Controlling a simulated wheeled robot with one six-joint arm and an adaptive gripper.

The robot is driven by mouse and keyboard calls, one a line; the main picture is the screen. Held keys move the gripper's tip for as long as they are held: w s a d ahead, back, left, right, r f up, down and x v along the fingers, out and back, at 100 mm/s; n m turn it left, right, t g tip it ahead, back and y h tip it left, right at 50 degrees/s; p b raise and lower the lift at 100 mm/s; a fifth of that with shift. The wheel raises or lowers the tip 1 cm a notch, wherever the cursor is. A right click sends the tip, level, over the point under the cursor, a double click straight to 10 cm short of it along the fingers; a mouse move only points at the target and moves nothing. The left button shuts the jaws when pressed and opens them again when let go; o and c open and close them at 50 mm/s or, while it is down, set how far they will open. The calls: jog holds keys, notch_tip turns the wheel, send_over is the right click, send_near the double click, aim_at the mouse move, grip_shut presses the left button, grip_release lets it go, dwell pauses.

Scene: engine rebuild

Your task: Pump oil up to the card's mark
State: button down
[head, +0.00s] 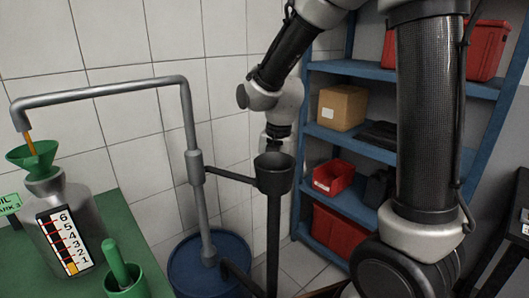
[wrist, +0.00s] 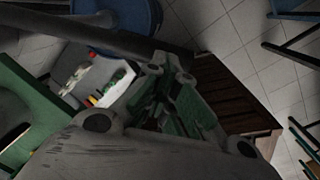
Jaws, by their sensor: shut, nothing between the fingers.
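A grey pump pipe (head: 100,93) ends over a green funnel (head: 33,155), and an amber stream (head: 30,144) runs from its tip into the funnel. The funnel sits in a grey jug (head: 75,215). The jug's gauge (head: 66,243) is numbered 1 to 6, with amber only at the bottom, around 1. A green card (head: 9,204), cut by the frame edge, shows a 3. The pump stands on a blue drum (head: 212,262); its linkage joins a dark cup-topped lever (head: 273,175). My gripper (head: 277,146) is shut and empty at the cup's mouth; its fingertips are partly hidden. It also shows in the wrist view (wrist: 185,115).
A green bench (head: 128,222) at left bears a green cup with a rod (head: 124,278). Blue shelving (head: 350,137) with red bins and a cardboard box (head: 342,107) stands behind my arm. A dark table (head: 518,225) is at right.

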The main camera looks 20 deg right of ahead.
jog(key=f, duration=0.3)
jog(key=shift+s+f, duration=0.2)
jog(key=shift+f, duration=0.15)
dwell(0.3)
